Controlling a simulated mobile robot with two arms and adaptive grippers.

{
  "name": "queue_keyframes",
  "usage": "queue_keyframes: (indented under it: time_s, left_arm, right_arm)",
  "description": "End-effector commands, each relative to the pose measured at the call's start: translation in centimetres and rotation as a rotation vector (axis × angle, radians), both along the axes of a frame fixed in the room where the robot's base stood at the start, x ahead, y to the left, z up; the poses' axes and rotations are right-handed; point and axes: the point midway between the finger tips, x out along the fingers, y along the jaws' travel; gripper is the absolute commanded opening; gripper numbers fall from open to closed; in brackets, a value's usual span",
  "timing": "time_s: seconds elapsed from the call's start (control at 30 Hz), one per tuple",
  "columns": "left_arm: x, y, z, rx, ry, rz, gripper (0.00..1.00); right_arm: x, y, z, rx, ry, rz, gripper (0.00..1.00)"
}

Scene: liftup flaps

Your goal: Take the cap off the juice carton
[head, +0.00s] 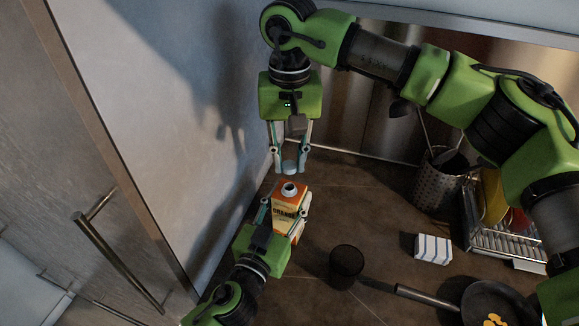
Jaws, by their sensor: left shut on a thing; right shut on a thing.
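The orange and white juice carton (288,207) stands in the head view, below centre, with a round pale spout (290,189) on its top. My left gripper (285,212) is shut on the carton, with a finger on each side of it. My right gripper (290,164) is above the carton, its fingers pointing down. It is shut on a small pale cap (290,168), which is apart from the spout with a small gap between them. The lower part of the carton is partly hidden by my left gripper.
A dark cup (346,266), a blue-striped white block (433,249) and a pan (490,304) with yellow pieces are to the right. A perforated utensil holder (437,183) and a dish rack (505,243) stand farther right. A pale wall is close on the left.

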Motion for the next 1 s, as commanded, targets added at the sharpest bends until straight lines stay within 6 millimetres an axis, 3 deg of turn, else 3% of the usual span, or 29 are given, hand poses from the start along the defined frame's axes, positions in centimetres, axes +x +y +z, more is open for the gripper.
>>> queue_keyframes:
  time_s: [0.27, 0.3, 0.33, 0.77, 1.0]
  left_arm:
    - [0.0, 0.0, 0.0, 0.0, 0.0, 0.0, 0.0]
    - [0.0, 0.0, 0.0, 0.0, 0.0, 0.0, 0.53]
    - [0.0, 0.0, 0.0, 0.0, 0.0, 0.0, 0.6]
    - [-0.3, 0.1, 0.0, -0.001, 0.001, 0.0, 0.62]
    - [-3.1, 1.2, -0.1, -0.001, 0.004, 0.0, 0.62]
  right_arm:
    - [-0.1, 0.0, 0.7, -0.001, 0.002, 0.001, 0.0]
    - [-0.1, 0.0, 0.7, -0.001, 0.002, 0.001, 0.0]
    - [-0.1, 0.0, 0.7, -0.001, 0.001, 0.001, 0.0]
    - [-0.1, 0.0, 0.7, -0.001, 0.001, 0.001, 0.0]
    - [-0.1, 0.0, 0.7, -0.001, 0.001, 0.001, 0.0]
